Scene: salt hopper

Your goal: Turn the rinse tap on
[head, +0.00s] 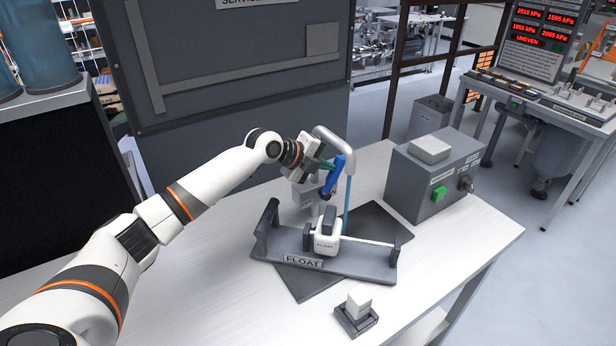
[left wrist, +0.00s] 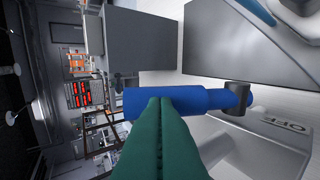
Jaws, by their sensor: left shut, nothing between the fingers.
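The rinse tap has a grey curved spout (head: 332,138) over a grey block (head: 305,195). Its blue lever (head: 333,176) sits beside the spout and also shows in the left wrist view (left wrist: 190,103), tilted in the head view. An OFF label (left wrist: 285,124) is near the lever's pivot in the wrist view. A thin light-blue stream (head: 347,200) hangs below the spout's end. My left gripper (head: 327,164) is shut and empty, its green fingertips (left wrist: 161,102) against or just in front of the lever; contact is unclear. My right gripper is not in view.
A grey stand labelled FLOAT (head: 303,262) with a white float block (head: 327,243) is on a dark mat below the spout. A grey box with a green button (head: 439,194) is to the right. A small white-topped block (head: 358,302) is at the front.

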